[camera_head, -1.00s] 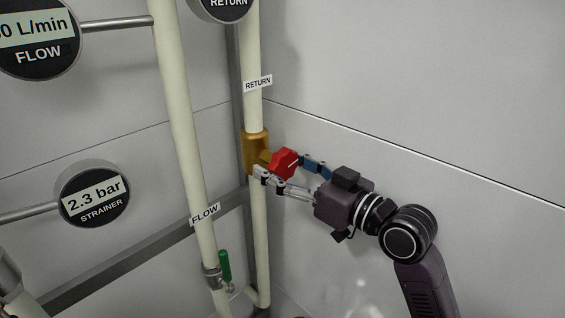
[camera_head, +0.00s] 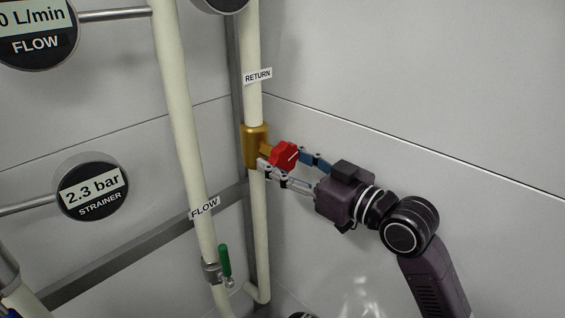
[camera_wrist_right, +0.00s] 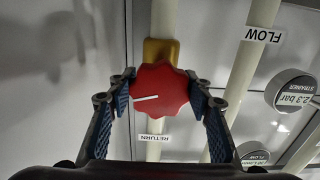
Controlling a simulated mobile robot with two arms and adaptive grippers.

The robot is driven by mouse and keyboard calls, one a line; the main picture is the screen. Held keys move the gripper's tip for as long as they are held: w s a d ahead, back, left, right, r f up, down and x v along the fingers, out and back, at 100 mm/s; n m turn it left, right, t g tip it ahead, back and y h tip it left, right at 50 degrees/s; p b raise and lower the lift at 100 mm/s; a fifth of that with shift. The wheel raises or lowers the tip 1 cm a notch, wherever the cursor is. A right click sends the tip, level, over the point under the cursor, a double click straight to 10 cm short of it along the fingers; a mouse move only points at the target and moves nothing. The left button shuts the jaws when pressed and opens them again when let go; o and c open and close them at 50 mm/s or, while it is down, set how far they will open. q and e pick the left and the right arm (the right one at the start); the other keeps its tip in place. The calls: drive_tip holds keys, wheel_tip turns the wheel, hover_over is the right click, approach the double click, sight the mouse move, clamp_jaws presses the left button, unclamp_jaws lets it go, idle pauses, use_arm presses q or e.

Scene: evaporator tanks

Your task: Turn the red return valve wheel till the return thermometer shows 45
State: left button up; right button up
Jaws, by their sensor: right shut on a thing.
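The red return valve wheel (camera_head: 285,155) sits on a brass valve body (camera_head: 255,146) on the return pipe. It also shows in the right wrist view (camera_wrist_right: 160,90), with a white line on its face pointing left and slightly down. My right gripper (camera_head: 286,163) is shut on the wheel, one blue-padded finger on each side of its rim; the right wrist view shows both fingers against it (camera_wrist_right: 161,88). The return thermometer (camera_head: 222,4) is cut off by the top edge of the head view, so its reading is hidden. My left gripper is not seen.
The flow pipe (camera_head: 183,110) with a green lever (camera_head: 225,261) stands left of the return pipe. The strainer gauge (camera_head: 92,190) reads 2.3 bar. The flow gauge (camera_head: 38,30) is partly cut off. Bare wall lies behind and right of my right arm.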

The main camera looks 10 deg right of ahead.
drive_tip(key=o, duration=1.2)
drive_tip(key=v, duration=1.2)
